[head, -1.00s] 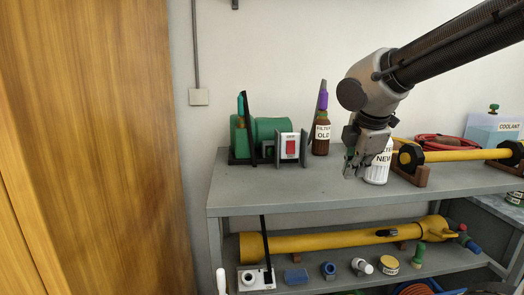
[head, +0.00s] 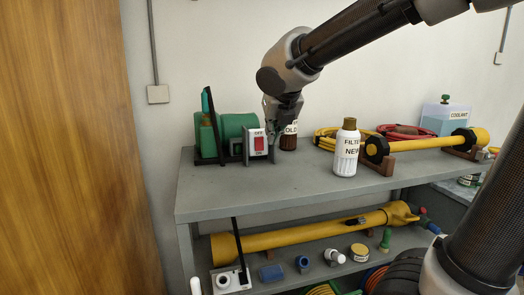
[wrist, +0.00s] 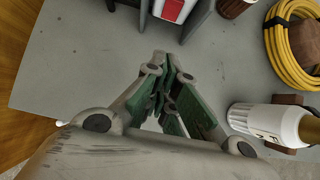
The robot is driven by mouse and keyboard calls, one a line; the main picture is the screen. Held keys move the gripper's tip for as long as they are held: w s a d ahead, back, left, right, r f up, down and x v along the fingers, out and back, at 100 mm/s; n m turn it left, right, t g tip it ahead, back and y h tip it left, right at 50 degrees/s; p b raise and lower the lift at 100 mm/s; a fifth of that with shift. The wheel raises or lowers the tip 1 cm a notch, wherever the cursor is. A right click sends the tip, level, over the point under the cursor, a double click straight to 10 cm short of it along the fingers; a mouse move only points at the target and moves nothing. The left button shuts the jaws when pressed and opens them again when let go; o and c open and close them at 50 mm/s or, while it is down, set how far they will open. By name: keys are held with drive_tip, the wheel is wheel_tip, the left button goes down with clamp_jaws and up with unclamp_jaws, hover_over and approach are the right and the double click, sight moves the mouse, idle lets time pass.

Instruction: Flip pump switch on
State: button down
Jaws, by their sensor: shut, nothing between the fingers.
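The pump switch (head: 259,143) is a red rocker on a white plate, with OFF marked above and ON below. It stands upright on the bench beside the green pump (head: 237,125). I cannot tell which way the rocker is tipped. It also shows at the top edge of the wrist view (wrist: 173,9), partly cut off. My gripper (head: 273,140) hangs close to the switch's right side in the head view. In the wrist view my gripper (wrist: 168,62) has its fingers together and empty, just short of the switch with a gap of bench between.
The OLD filter bottle (head: 289,142) stands right behind my gripper, partly hidden. The white NEW filter bottle (head: 346,155) stands farther right, near a yellow hose coil (head: 327,138) and a yellow shaft (head: 430,146). The front of the grey bench (head: 225,190) is clear.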

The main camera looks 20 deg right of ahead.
sight(259, 144)
drive_tip(key=x, duration=1)
drive_tip(key=shift+d+f, duration=0.1)
drive_tip(key=shift+f, duration=0.1)
drive_tip(key=w, duration=0.2)
drive_tip(key=shift+w, duration=0.95)
drive_tip(key=shift+w+f, duration=0.2)
drive_tip(key=shift+w, duration=0.1)
drive_tip(key=shift+r, duration=0.15)
